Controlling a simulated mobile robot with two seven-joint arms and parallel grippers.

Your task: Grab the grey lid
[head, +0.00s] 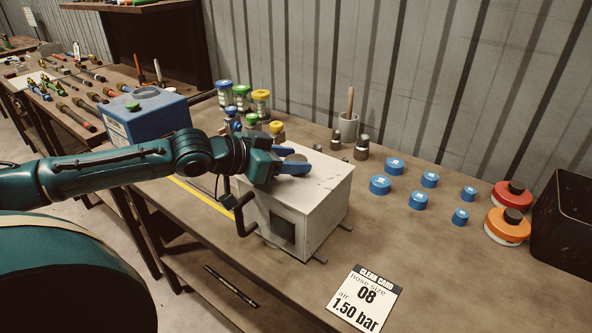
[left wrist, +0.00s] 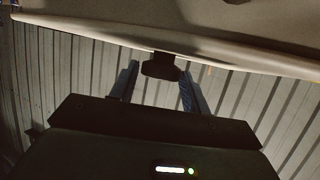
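The white box (head: 310,200) stands on the bench with a pale grey top. A dark, round grey knob-like piece (head: 297,158), apparently the grey lid, sits on that top. My left gripper (head: 292,160) is at the top of the box, its two blue fingers apart on either side of this piece. In the left wrist view the dark piece (left wrist: 161,67) shows between the open fingertips, with a small gap on the left side; contact on the right side cannot be told. My right gripper is not in view.
A black crank handle (head: 240,215) juts from the box's left side. Several blue caps (head: 380,185), red and orange round containers (head: 507,225) and a black bin (head: 567,225) stand to the right. A card (head: 364,298) lies in front. Colored-lid jars (head: 241,97) stand behind my gripper.

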